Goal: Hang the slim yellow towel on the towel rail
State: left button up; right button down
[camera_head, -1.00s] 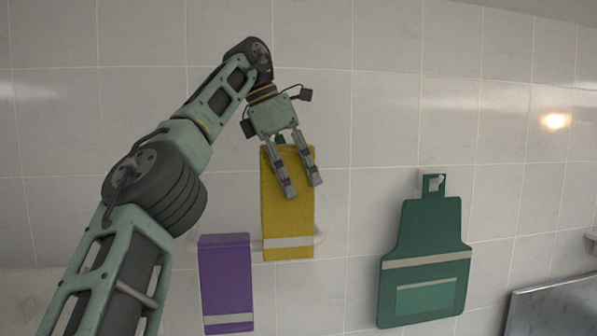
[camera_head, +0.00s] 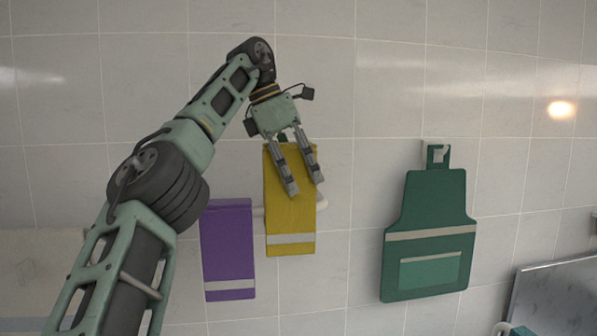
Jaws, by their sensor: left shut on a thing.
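The slim yellow towel (camera_head: 279,215) hangs folded and upright from my left gripper (camera_head: 305,186), its pale band near the bottom. That gripper is shut on it, its fingers angled down across the towel's upper right part. The towel rail is a pale bar on the wall; a short piece (camera_head: 258,212) shows left of the yellow towel and its end (camera_head: 322,204) at the right. The towel's top is above the rail's height and its lower part hides the rail. I cannot tell whether the towel is around the rail or only in front. My right gripper is out of view.
A purple towel (camera_head: 228,240) hangs at the rail's left part, close beside the yellow one. A green apron (camera_head: 429,220) hangs from a wall hook (camera_head: 438,152) at the right. A grey metal surface (camera_head: 555,295) is at lower right. The wall between yellow towel and apron is clear.

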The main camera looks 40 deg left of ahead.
aim_at(234, 214)
pick_arm(q)
jog(key=shift+f+b, duration=2.7)
jog(key=shift+f, duration=0.9)
jog(key=shift+f+b, duration=1.4)
jog(key=shift+f, duration=0.55)
jog(key=o, duration=1.3)
jog(key=shift+c, duration=0.2)
jog(key=shift+s+a+r, duration=0.15)
jog(key=shift+a+r, duration=0.1)
jog(key=shift+r, duration=0.4)
jog(key=shift+v, duration=0.9)
jog(key=s+a, duration=0.2)
jog(key=s, duration=0.1)
jog(key=s+a, duration=0.5)
jog(key=s, duration=0.1)
jog(key=shift+s+a+f, duration=0.15)
jog(key=shift+s+a, duration=0.05)
jog(key=shift+a, duration=0.05)
